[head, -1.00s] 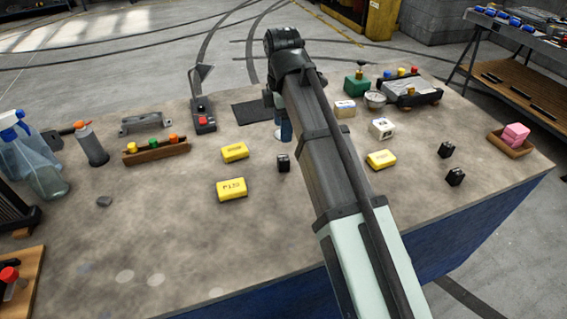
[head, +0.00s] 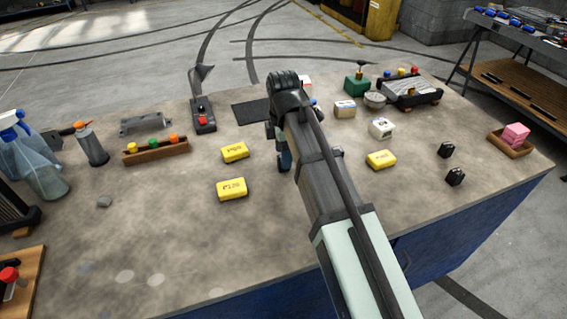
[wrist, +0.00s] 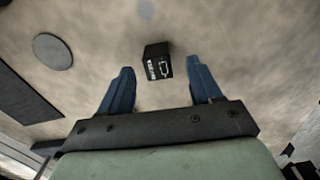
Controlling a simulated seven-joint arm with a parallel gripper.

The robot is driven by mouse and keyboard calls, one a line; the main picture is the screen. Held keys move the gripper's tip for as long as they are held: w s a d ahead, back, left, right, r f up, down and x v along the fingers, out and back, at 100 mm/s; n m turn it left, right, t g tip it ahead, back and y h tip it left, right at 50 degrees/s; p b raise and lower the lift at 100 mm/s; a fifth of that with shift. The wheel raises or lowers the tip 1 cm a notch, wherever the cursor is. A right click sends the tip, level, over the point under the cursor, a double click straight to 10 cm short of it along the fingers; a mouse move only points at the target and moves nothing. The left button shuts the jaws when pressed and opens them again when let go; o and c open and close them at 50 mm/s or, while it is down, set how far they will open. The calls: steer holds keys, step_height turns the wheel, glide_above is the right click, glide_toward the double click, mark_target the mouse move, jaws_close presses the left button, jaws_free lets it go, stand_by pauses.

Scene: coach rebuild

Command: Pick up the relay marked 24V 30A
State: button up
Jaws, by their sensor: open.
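A small black relay (wrist: 158,62) with white printing sits on the bench, seen in the wrist view. It lies between and slightly beyond the blue fingertips of my gripper (wrist: 160,70), which is open and touches neither side of it. The printing is too small to read. In the head view my gripper (head: 284,160) is low over the bench and hides this relay. Two more black blocks, one (head: 446,150) behind the other (head: 455,177), sit at the right of the bench; their markings cannot be read.
Yellow blocks sit left (head: 235,153), front left (head: 232,188) and right (head: 381,159) of my arm. White boxes (head: 381,128) stand behind on the right. A wooden rack (head: 156,152) and spray bottles (head: 40,165) are left. The front left bench (head: 180,245) is mostly clear.

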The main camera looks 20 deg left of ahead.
steer(key=shift+w+f, duration=0.1)
steer(key=shift+f, duration=1.7)
steer(key=shift+c, duration=0.4)
steer(key=c, duration=1)
steer(key=shift+o, duration=0.2)
steer(key=shift+r, duration=0.15)
